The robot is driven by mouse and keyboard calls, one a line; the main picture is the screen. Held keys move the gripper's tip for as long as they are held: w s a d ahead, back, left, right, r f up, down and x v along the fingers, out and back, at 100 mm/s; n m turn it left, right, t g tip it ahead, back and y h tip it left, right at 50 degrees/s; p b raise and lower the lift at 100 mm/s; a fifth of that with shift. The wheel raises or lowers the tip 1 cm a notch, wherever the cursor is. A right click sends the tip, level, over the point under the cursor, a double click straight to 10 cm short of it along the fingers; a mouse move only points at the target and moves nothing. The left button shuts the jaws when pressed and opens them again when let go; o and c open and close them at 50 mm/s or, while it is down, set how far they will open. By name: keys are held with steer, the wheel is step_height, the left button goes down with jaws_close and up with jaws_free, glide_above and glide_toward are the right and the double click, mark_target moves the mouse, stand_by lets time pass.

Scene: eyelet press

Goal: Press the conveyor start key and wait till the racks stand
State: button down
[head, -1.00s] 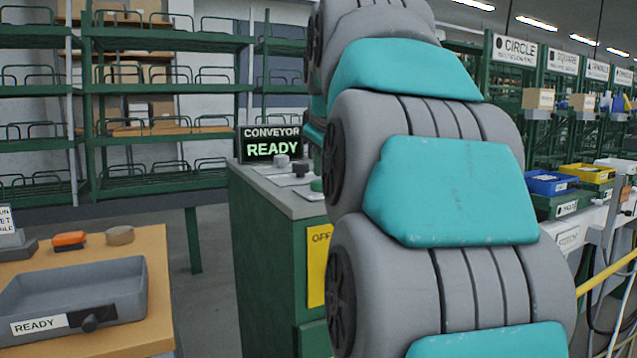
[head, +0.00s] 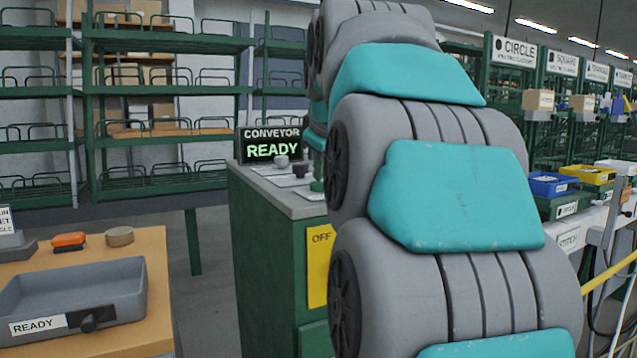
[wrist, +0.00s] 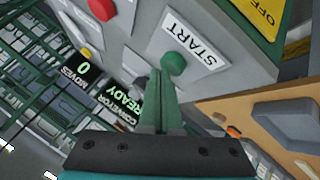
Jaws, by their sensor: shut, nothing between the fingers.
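The green start key (wrist: 174,63) sits on a grey panel beside a white START label (wrist: 196,42) in the wrist view. My gripper (wrist: 164,76) is shut and empty, its green fingertips right at the key; I cannot tell whether they touch it. The conveyor display (head: 270,147) on the green cabinet (head: 265,260) reads READY, and it also shows in the wrist view (wrist: 123,103). Green racks (head: 165,90) with wire dividers stand at the back left. My arm hides part of the cabinet top in the head view.
A MOVES display (wrist: 80,72) reads 0. A red button (wrist: 102,9) is on the same panel. A yellow OFF sign (head: 317,265) is on the cabinet. A wooden table (head: 150,240) with a grey tray (head: 125,285) stands at the left, with floor between it and the cabinet.

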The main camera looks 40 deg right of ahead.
mark_target(322, 184)
steer(key=shift+f, duration=0.3)
stand_by(0.4)
steer(key=shift+r, duration=0.15)
steer(key=shift+r+p, duration=0.55)
steer(key=shift+r, duration=0.25)
steer(key=shift+r+p, duration=1.8)
steer(key=shift+r, duration=0.75)
steer(key=s+a+r, duration=0.1)
steer(key=s+a, duration=0.1)
steer(key=s, duration=0.7)
steer(key=s+a+r, duration=0.1)
steer(key=s+a, duration=0.1)
steer(key=s, duration=0.8)
steer(key=shift+s+a+b, duration=0.2)
steer(key=shift+a+b, duration=0.1)
steer(key=shift+a, duration=0.05)
